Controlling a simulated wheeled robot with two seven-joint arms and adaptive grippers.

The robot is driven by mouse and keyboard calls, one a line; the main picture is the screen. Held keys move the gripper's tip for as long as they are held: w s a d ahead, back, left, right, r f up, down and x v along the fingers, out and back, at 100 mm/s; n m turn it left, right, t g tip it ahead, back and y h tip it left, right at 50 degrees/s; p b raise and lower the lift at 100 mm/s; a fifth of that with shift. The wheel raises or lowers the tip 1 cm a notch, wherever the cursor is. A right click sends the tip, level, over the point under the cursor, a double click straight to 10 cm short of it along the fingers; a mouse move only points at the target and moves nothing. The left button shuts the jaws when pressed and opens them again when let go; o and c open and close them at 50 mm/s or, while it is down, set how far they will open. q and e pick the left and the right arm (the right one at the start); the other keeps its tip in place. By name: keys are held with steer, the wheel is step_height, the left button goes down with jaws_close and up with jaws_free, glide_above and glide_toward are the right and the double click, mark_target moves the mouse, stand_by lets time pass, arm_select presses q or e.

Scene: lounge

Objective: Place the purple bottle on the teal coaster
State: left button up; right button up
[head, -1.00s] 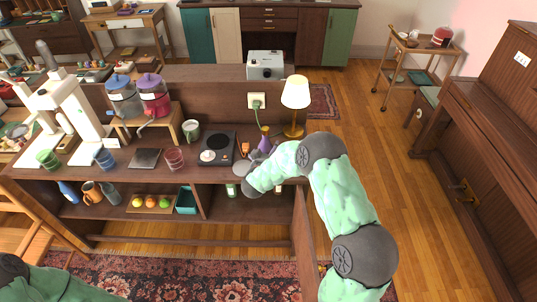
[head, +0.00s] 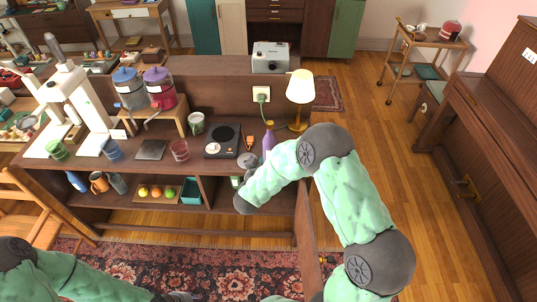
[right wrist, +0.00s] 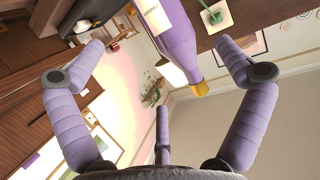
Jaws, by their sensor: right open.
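The purple bottle (head: 269,137) stands upright on the counter beside the lamp in the head view. In the right wrist view the bottle (right wrist: 177,40), with its yellow-orange cap, lies across the space between my spread fingers. My right gripper (right wrist: 160,52) is open and not closed on it. In the head view my right forearm covers most of that hand. My left arm crosses the bottom left; its gripper (head: 180,296) is only partly seen at the bottom edge. I cannot make out the teal coaster; my right arm hides part of the counter.
A black hotplate (head: 222,140) and a red cup (head: 180,150) are left of the bottle. The lit lamp (head: 300,88) stands close behind it. A green cord runs from the wall outlet (head: 262,94). A teal bin (head: 191,190) sits on the shelf below.

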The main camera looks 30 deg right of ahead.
steer(key=s+a+f+n+g+y, duration=0.1)
steer(key=s+a+f+n+y, duration=0.2)
steer(key=a+f, duration=0.4)
steer(key=s+a+f+n+g+y, duration=0.1)
steer(key=s+a+f+y, duration=0.2)
steer(key=a+f+y, duration=0.35)
steer(key=s+a+f+n+g+y, duration=0.1)
steer(key=s+a+f+g+y, duration=0.1)
steer(key=s, duration=0.8)
steer(key=s+a+f+n+g+y, duration=0.1)
steer(key=s+a+f+g, duration=0.4)
steer(key=s, duration=0.5)
step_height(320, 180, down, 2)
steer(key=shift+a+f+g+y, duration=0.2)
steer(key=shift+a+g+y, duration=0.1)
steer(key=shift+a+y, duration=0.4)
